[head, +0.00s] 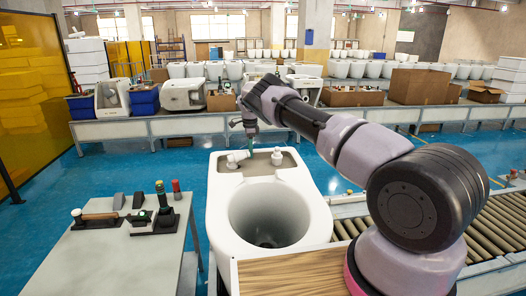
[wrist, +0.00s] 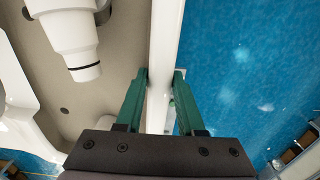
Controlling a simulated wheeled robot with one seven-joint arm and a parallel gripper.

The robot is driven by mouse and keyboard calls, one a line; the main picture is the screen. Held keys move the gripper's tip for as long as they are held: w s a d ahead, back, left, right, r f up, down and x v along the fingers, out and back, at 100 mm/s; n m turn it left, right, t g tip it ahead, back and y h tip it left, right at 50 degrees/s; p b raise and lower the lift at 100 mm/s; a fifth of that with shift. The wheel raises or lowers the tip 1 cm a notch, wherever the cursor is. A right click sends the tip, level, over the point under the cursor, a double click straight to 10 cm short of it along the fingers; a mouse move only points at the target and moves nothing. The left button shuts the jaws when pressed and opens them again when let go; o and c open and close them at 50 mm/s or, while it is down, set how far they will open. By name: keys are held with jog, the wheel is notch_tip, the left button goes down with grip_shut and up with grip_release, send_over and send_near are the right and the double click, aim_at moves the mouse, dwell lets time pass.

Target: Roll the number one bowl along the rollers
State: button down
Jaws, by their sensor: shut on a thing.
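The white toilet bowl (head: 218,205) stands upright in the middle of the head view, with a wide round opening and a beige recessed back deck. I see no number on it. White fittings (head: 237,156) sit on the deck; one shows large in the wrist view (wrist: 70,35). My gripper (head: 252,147) is at the bowl's far edge. In the wrist view its green fingers (wrist: 160,78) lie either side of the bowl's white rim wall (wrist: 163,45), shut on it. The rollers (head: 490,232) run to the right of the bowl; what lies under the bowl is hidden.
A grey table (head: 110,262) with hand tools stands at left. A wood-topped surface (head: 290,272) is at the near front. A long bench (head: 180,124) with toilets, blue bins and boxes crosses behind. Blue floor (head: 130,165) lies open between.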

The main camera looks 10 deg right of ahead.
jog(key=shift+a, duration=0.95)
jog(key=shift+d, duration=0.25)
jog(key=c, duration=0.5)
grip_release()
notch_tip(320, 180, up, 11)
jog(key=shift+f, duration=0.1)
